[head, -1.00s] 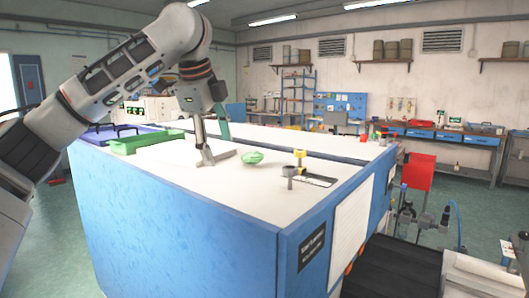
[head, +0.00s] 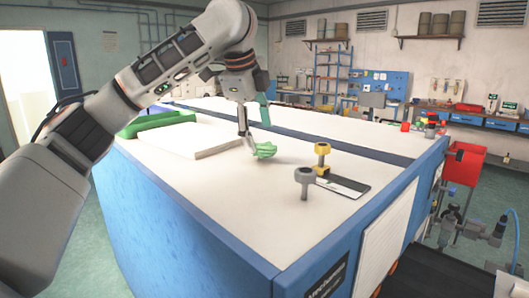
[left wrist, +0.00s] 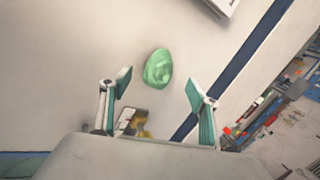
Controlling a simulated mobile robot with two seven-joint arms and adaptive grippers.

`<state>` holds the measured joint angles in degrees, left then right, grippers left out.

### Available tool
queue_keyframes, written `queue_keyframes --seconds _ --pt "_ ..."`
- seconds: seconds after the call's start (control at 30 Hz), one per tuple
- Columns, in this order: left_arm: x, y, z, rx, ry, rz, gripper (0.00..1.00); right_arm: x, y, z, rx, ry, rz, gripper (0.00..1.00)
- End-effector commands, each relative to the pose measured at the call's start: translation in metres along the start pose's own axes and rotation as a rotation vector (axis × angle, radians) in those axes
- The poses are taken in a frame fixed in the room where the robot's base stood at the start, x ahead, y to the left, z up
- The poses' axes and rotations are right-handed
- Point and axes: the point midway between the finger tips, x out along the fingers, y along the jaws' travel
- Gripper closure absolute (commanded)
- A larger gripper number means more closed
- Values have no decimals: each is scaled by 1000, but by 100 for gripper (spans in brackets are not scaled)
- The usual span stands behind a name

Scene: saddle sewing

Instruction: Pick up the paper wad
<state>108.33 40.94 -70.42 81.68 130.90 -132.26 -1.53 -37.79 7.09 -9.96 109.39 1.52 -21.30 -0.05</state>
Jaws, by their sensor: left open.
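The paper wad, a crumpled light green lump (head: 265,150), lies on the white top of the blue bench (head: 225,210). My left gripper (head: 253,138) is open and points down right at the wad, its fingers just behind and to the left of it. In the left wrist view, the wad (left wrist: 158,68) shows just beyond the gap between the two open teal-padded fingers (left wrist: 160,88). Nothing is held. I cannot tell whether a finger touches the wad. My right gripper is in neither view.
A grey post with a round head (head: 304,180), a yellow one (head: 322,155) and a dark flat plate (head: 342,187) stand right of the wad. A white slab (head: 190,145) and a green tray (head: 155,122) lie left. The bench front is clear.

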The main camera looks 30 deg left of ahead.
Motion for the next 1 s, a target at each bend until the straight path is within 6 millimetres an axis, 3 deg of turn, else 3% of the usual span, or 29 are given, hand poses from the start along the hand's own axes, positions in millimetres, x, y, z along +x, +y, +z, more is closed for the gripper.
queue_keyframes --seconds 0.23,0.57,0.7,0.73,1.0 --pt "34 4 -2 0 1 2 39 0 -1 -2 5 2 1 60" --pt "41 4 -2 0 0 0 39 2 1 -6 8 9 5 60" --pt "41 4 -2 0 0 0 73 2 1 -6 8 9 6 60" --pt "41 4 -2 0 0 0 77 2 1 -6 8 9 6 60" --pt "41 4 -2 0 0 0 77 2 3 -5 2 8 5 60"
